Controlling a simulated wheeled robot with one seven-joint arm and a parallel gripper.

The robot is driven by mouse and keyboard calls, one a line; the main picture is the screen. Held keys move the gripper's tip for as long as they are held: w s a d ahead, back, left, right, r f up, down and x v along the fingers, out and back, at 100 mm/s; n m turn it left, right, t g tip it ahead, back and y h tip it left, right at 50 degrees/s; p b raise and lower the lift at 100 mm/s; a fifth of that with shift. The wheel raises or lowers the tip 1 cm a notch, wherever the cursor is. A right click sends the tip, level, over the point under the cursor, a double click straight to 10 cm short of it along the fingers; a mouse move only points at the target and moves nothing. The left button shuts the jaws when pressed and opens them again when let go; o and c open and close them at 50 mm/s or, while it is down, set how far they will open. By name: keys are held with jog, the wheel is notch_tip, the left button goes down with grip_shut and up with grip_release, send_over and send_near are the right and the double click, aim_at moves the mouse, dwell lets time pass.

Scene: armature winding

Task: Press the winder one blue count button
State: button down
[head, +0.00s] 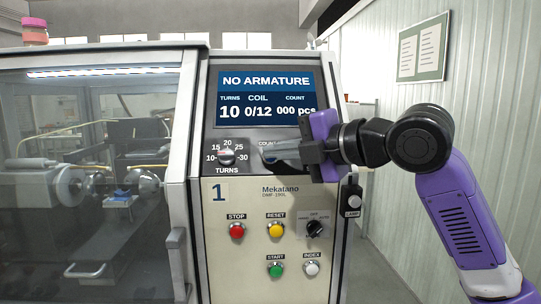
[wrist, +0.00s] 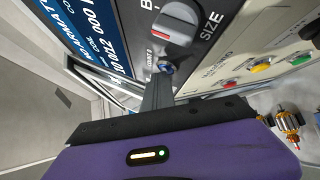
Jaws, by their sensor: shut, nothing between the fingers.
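The winder one panel carries a small blue count button (wrist: 166,68), seen in the wrist view just beyond my fingertips and beside a small label. In the head view the COUNT label shows, but my fingers hide the button beneath it. My gripper (head: 268,153) is shut and empty, its grey fingers pointing at the panel right of the turns knob (head: 227,154). It also shows in the wrist view (wrist: 160,82), with the tips very close to the button. I cannot tell whether they touch it. The display (head: 265,95) reads NO ARMATURE, turns 10, coil 0/12, count 000 pcs.
Below are the red stop (head: 237,230), yellow reset (head: 275,230), green start (head: 275,270) and white index (head: 311,268) buttons and a black selector (head: 315,228). A glazed winding enclosure (head: 90,180) stands left. Copper-wound armatures (wrist: 290,120) show at the wrist view's right.

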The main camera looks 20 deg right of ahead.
jog(key=shift+s, duration=0.1)
jog(key=shift+s+r, duration=0.15)
jog(key=shift+s, duration=0.05)
jog(key=shift+a+r, duration=0.1)
jog(key=shift+s+a+r+p, duration=0.3)
jog(key=shift+s+r, duration=0.25)
jog(key=shift+s, duration=0.25)
jog(key=shift+s+a+r+p, duration=0.25)
jog(key=shift+s+r, duration=0.35)
jog(key=shift+s, duration=0.15)
jog(key=shift+s+a+r+p, duration=0.2)
jog(key=shift+s+r+p, duration=0.1)
jog(key=shift+s+r, duration=0.4)
jog(key=shift+s+f, duration=0.1)
jog(key=shift+f, duration=0.1)
